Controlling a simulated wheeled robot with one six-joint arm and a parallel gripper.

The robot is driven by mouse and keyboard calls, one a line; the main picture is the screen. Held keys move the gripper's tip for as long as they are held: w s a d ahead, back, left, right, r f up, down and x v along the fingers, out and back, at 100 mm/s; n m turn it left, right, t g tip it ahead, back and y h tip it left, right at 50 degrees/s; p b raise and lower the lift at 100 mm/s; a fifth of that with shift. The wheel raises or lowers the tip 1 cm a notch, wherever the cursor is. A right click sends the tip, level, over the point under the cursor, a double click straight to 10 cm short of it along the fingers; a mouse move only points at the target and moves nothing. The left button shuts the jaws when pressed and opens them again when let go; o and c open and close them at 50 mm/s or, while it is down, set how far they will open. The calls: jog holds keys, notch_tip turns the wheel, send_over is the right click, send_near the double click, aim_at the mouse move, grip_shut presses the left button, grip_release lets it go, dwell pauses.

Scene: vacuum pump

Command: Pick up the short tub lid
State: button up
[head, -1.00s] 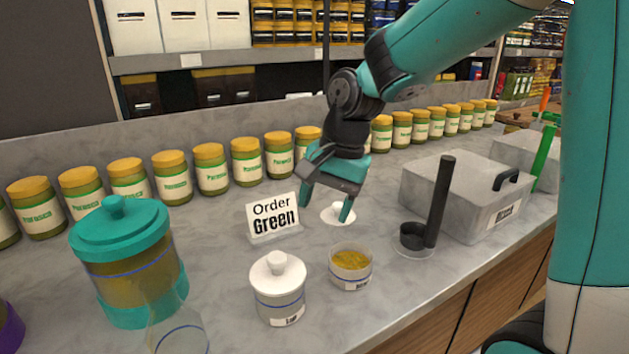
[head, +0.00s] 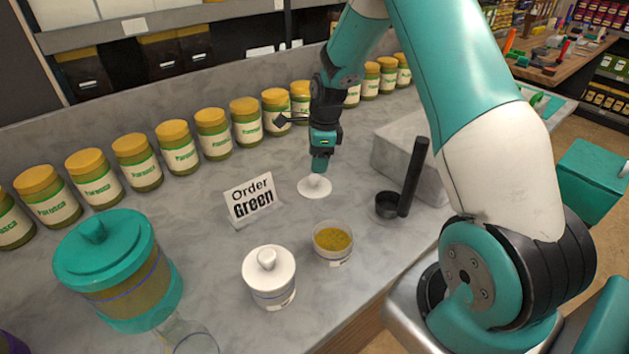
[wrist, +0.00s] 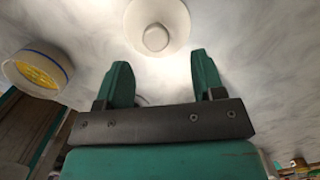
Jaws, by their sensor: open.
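The short tub lid (head: 313,190), a flat white disc with a round knob, lies on the grey counter. My gripper (head: 320,168) hangs right over it in the head view and hides part of the knob. In the wrist view the lid (wrist: 172,14) and its knob lie at the top, just beyond the two teal fingertips. There my gripper (wrist: 161,68) is open with nothing between its fingers.
A lidded white jar (head: 270,285) and a teal-lidded canister (head: 110,262) stand to the left. A black-handled scoop (head: 411,180) and a grey box (head: 392,148) stand to the right. An order sign (head: 250,200) is left of the lid. Jars (head: 180,148) line the back.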

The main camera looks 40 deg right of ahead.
aim_at(315, 176)
jog(key=shift+a+f+p, duration=0.2)
jog(key=shift+f+p, duration=0.2)
jog(key=shift+f, duration=0.65)
jog(key=shift+a+f+p, duration=0.15)
jog(key=shift+f+p, duration=0.25)
jog(key=shift+f, duration=0.7)
jog(key=shift+a+f+p, duration=0.2)
jog(key=shift+f+p, duration=0.2)
jog(key=shift+f, duration=0.65)
jog(key=c, duration=1)
